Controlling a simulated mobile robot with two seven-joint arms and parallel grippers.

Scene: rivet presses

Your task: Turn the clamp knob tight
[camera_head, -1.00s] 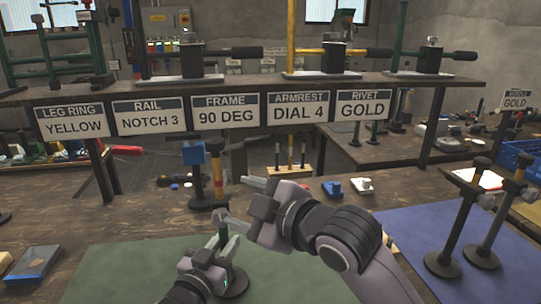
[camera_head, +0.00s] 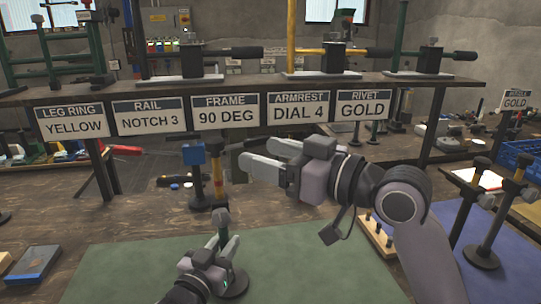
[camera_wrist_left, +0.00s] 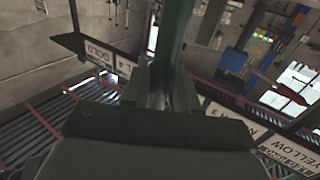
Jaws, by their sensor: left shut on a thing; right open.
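A dark green post stands upright on a round dark base (camera_head: 236,285) on the green mat (camera_head: 310,265). A small grey-green knob (camera_head: 222,216) shows at its top; I cannot tell how tight it is. My left gripper (camera_head: 224,245) is shut on the post below the knob. In the left wrist view the green post (camera_wrist_left: 172,45) runs up between the left fingers (camera_wrist_left: 160,88). My right gripper (camera_head: 268,157) is open and empty, above and to the right of the knob, apart from it. The left hand hides the middle of the post.
Two dark posts with round bases (camera_head: 482,257) stand on the blue mat at right. A wooden block (camera_head: 377,236) lies near my right arm. A shelf with signs (camera_head: 225,112) crosses the back.

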